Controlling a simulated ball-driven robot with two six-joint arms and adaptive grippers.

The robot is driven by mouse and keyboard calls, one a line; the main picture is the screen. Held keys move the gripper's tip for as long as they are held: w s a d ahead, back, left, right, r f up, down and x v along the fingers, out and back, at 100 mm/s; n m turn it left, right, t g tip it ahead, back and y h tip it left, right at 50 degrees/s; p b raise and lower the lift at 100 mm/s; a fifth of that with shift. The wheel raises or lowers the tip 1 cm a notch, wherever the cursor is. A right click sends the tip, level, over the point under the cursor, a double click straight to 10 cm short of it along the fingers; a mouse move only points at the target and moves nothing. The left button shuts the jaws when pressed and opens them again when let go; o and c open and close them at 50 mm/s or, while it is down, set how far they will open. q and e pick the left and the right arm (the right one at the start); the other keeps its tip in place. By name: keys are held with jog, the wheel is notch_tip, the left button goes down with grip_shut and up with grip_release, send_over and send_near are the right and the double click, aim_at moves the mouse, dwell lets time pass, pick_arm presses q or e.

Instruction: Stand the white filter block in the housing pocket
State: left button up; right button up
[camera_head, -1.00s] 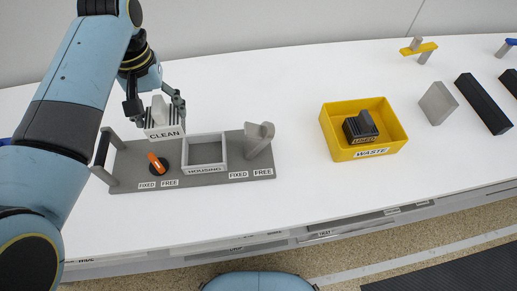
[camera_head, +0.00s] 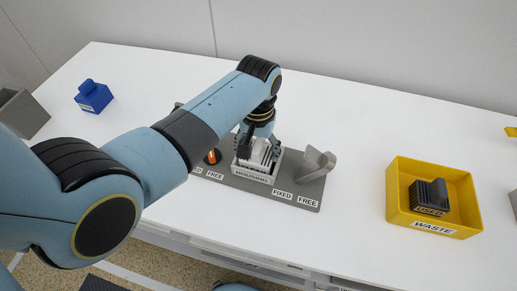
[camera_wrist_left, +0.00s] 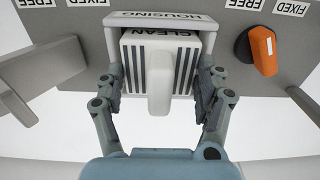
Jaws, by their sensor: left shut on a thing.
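The white filter block (camera_head: 262,150), striped and marked CLEAN, is upright at the housing pocket. In the left wrist view the filter block (camera_wrist_left: 133,62) lies within the outline of the pocket's frame (camera_wrist_left: 160,19), its CLEAN edge beside the HOUSING label. I cannot tell how deep it sits. My left gripper (camera_head: 259,147) is over the pocket, pointing down. In the wrist view the gripper (camera_wrist_left: 160,92) is shut on the block, a finger on each side. The housing's front wall (camera_head: 251,177) shows below the block. My right gripper is out of view.
An orange knob (camera_head: 213,157) is left of the pocket and a grey lever (camera_head: 318,163) right of it, both on the grey base. A yellow waste bin (camera_head: 402,213) holds a dark used block (camera_head: 430,196). A blue block (camera_head: 93,96) stands far left. White table between is clear.

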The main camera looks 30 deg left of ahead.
pick_arm(q)
jog(key=shift+f, duration=0.2)
jog(key=o, duration=0.6)
jog(key=shift+f, duration=0.15)
jog(key=o, duration=0.5)
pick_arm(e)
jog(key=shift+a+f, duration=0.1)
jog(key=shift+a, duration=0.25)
pick_arm(q)
notch_tip(320, 180, up, 12)
jog(key=shift+r+p, duration=0.2)
jog(key=shift+p, duration=0.25)
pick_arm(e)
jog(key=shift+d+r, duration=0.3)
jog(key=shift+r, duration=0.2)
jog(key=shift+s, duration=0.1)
